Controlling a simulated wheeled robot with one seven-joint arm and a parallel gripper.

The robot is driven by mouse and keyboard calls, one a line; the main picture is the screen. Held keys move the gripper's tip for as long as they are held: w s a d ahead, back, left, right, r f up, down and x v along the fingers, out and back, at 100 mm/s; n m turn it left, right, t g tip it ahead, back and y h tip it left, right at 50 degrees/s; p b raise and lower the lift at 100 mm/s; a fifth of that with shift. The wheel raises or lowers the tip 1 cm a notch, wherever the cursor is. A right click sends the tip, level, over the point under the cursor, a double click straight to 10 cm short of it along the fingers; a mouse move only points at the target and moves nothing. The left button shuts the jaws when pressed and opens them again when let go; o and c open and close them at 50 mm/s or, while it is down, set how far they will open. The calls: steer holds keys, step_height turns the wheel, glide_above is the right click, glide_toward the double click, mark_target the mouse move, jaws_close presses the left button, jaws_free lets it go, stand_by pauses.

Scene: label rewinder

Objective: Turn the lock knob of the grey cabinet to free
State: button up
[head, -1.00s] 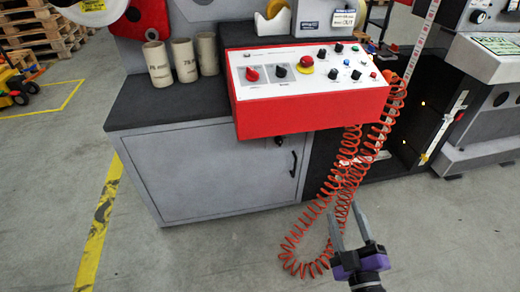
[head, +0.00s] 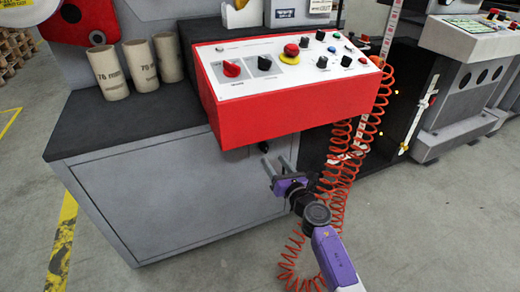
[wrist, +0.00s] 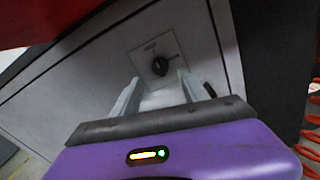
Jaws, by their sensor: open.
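The grey cabinet (head: 150,205) stands under a dark top, with its front door facing me. Its lock knob (wrist: 160,66) is a small black knob on a pale plate high on the door in the wrist view. In the head view the knob (head: 264,147) barely shows under the red control box. My gripper (head: 279,170) is open and empty in front of the door, just below the knob. In the wrist view its fingertips (wrist: 158,80) point toward the knob, which lies between and beyond them, apparently untouched. The plate's markings are too small to read.
The red control box (head: 250,125) overhangs the door just above my gripper. A coiled orange cable (head: 345,170) hangs to the right, close to my arm. A black door handle (wrist: 210,90) is right of the knob. Open floor lies in front.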

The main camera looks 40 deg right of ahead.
mark_target(267, 150)
steer(key=shift+b+x, duration=1.25)
steer(key=shift+x, duration=2.65)
steer(key=shift+c, duration=0.4)
jaws_close()
